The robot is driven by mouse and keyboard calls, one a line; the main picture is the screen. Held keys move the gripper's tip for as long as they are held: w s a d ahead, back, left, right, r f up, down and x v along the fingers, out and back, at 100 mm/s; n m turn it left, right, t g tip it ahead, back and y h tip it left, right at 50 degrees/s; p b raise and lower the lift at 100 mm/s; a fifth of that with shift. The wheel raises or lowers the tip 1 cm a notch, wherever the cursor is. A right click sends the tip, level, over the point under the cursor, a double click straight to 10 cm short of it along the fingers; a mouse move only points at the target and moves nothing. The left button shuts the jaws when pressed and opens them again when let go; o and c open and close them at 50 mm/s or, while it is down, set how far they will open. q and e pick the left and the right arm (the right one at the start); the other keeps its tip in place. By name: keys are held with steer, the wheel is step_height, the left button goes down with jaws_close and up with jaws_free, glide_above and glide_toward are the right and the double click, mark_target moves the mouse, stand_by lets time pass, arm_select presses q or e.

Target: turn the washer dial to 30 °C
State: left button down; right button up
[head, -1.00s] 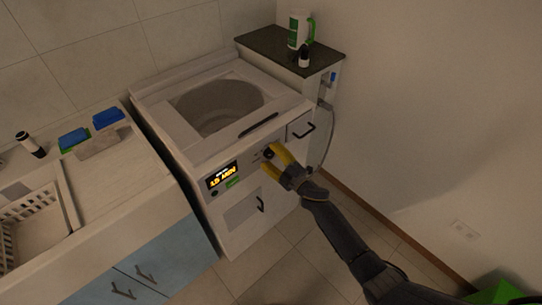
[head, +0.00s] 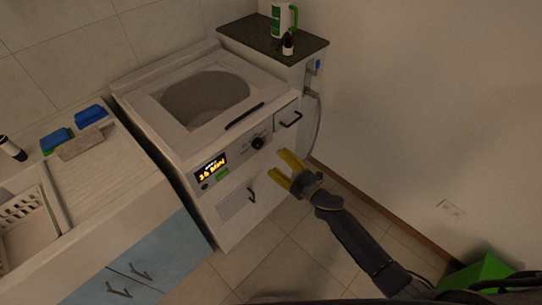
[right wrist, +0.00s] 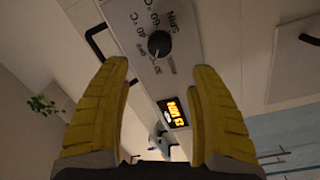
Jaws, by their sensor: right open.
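The washer (head: 245,185) is a white top-loader with a black round dial (head: 258,142) on its front panel. In the right wrist view the dial (right wrist: 159,44) is ringed by printed temperature labels, with 40 and 60 °C and SPIN legible. A small light mark shows near its lower edge, roughly towards the 30 °C label; its exact setting is hard to tell. My right gripper (head: 277,163) is open and empty, its yellow fingers apart from the dial and pointing at the panel. My left gripper is not in view.
The lit display (head: 211,167) shows orange text ending in MIN. A drawer handle (head: 290,119) is right of the dial. A dark-topped cabinet (head: 272,38) holds a white-green bottle (head: 283,18). A sink counter (head: 110,190) stands left. Floor in front is clear.

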steer(key=shift+v, duration=0.85)
steer(key=d+f+m+h, duration=0.3)
steer(key=d+f, duration=0.2)
steer(key=f, duration=0.3)
steer(key=d+f+m+h, duration=0.3)
steer(key=d+f, duration=0.1)
steer(key=f, duration=0.3)
steer(key=s+d+f+m+g+h, duration=0.25)
steer(key=s+d+f, duration=0.2)
steer(key=f, duration=0.45)
steer(key=s+d+f+m+g+h, duration=0.25)
steer(key=s+f, duration=0.25)
steer(key=f, duration=0.3)
steer(key=s+d+f+m+g+h, duration=0.1)
steer(key=s+d+f+m+g, duration=0.1)
steer(key=s+f, duration=0.7)
steer(key=s+d+f+m+g, duration=0.25)
steer(key=s+f, duration=0.35)
steer(key=s, duration=0.7)
steer(key=s+a+f+g, duration=0.1)
steer(key=s+f, duration=0.1)
steer(key=s, duration=0.9)
steer(key=s+a+f+m+g, duration=0.1)
steer(key=s+f+g, duration=0.1)
steer(key=s, duration=0.9)
steer(key=shift+s+f, duration=0.15)
steer(key=shift+s, duration=0.2)
